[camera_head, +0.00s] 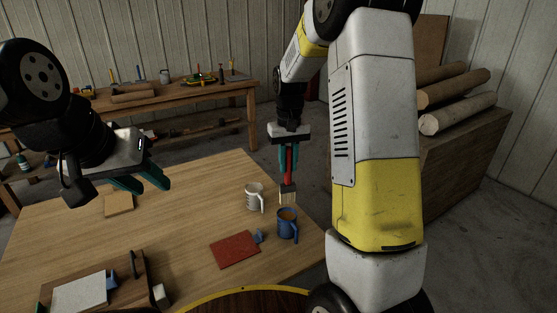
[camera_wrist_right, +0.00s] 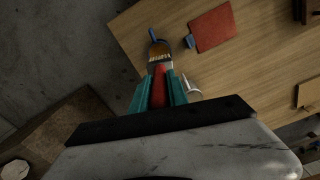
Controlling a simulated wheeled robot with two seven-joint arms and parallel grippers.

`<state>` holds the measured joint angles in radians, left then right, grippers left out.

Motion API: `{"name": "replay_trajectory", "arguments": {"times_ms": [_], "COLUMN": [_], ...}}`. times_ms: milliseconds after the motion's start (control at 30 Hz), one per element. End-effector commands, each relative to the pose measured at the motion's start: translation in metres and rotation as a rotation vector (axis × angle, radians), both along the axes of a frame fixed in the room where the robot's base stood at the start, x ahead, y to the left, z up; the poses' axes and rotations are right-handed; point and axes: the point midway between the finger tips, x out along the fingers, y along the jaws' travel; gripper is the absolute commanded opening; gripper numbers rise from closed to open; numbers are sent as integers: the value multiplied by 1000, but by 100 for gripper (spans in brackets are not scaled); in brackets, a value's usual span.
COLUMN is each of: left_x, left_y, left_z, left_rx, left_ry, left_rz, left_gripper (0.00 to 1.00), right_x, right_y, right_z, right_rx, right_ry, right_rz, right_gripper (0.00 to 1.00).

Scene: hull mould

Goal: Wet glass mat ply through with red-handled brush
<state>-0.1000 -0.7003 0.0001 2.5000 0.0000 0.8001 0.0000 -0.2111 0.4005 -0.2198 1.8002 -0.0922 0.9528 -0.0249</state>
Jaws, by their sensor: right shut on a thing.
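My right gripper (camera_head: 288,163) is shut on the red handle of a brush (camera_head: 288,180), which hangs upright with its pale bristles down. In the right wrist view the handle (camera_wrist_right: 158,88) lies between the teal fingers, with the bristles over the blue mug. The blue mug (camera_head: 288,226) holds an orange-brown content and stands just below the bristles; I cannot tell whether they touch it. A pale grey-white sheet (camera_head: 80,293), seemingly the glass mat ply, lies on a dark wooden piece at the lower left. My left gripper (camera_head: 142,181) is open and empty above the table's left side.
A white mug (camera_head: 253,196) stands left of the blue mug. A red sheet (camera_head: 233,251) lies in front, with a small blue item (camera_head: 259,236) at its corner. A tan block (camera_head: 119,204) lies under my left gripper. A workbench (camera_head: 150,103) stands behind.

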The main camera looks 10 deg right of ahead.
Motion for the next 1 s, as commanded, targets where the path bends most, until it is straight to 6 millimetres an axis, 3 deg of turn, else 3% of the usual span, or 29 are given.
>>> {"name": "replay_trajectory", "arguments": {"times_ms": [267,1000], "left_x": [0,0], "left_y": [0,0], "left_z": [0,0], "left_rx": [0,0], "left_ry": [0,0], "left_rz": [0,0], "left_gripper": [36,36], "right_x": [-1,-1], "right_y": [0,0], "right_z": [-9,-79], "right_rx": [0,0], "right_ry": [2,2], "right_rz": [0,0], "right_gripper": [0,0]}}
